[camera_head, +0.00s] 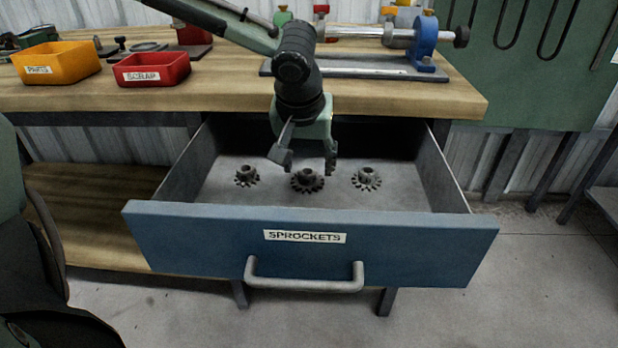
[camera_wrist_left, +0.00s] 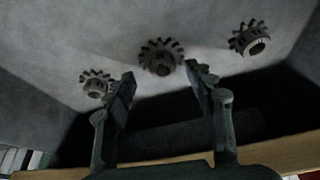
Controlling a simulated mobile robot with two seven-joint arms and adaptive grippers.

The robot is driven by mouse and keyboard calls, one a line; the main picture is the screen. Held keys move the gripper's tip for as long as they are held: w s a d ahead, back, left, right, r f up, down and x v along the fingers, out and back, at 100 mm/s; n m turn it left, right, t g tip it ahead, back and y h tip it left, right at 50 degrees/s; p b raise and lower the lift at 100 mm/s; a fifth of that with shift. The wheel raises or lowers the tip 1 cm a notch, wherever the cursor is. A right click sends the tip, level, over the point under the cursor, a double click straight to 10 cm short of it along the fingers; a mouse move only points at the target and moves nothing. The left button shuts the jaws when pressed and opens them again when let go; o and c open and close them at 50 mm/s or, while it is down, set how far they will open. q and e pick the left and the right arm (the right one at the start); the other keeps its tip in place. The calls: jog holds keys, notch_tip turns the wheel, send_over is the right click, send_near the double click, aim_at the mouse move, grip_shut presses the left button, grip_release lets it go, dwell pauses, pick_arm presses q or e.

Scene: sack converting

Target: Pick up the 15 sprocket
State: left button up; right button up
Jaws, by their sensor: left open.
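Three dark toothed sprockets lie in a row on the floor of the open drawer: a left one (camera_head: 246,176), a middle one (camera_head: 307,181) and a right one (camera_head: 367,179). The middle one looks largest. No tooth-count marking is readable, so I cannot tell which is the 15. My left gripper (camera_head: 306,162) is open and empty, pointing down into the drawer above and behind the middle sprocket. In the left wrist view the open fingers (camera_wrist_left: 160,76) lie just below the middle sprocket (camera_wrist_left: 161,58), apart from it, with the other two (camera_wrist_left: 96,84) (camera_wrist_left: 250,39) to the sides.
The blue drawer front (camera_head: 200,236) is labelled SPROCKETS and has a grey handle. Drawer walls stand on both sides, and the bench top (camera_head: 225,92) overhangs the back. On the bench are a yellow PARTS bin (camera_head: 57,65), a red SCRAP bin (camera_head: 150,70) and a blue-ended fixture (camera_head: 424,45).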

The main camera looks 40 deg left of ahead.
aim_at(307, 169)
pick_arm(q)
jog(key=x, duration=0.3)
jog(key=shift+a+r, duration=0.1)
jog(key=shift+a, duration=0.15)
jog(key=shift+w+f, duration=0.15)
jog(key=shift+f, duration=0.2)
pick_arm(e)
jog(key=shift+w+a+r+t, duration=0.25)
jog(key=shift+w+a+t, duration=0.3)
jog(key=shift+w, duration=0.2)
pick_arm(q)
jog(key=shift+r, duration=0.1)
grip_shut()
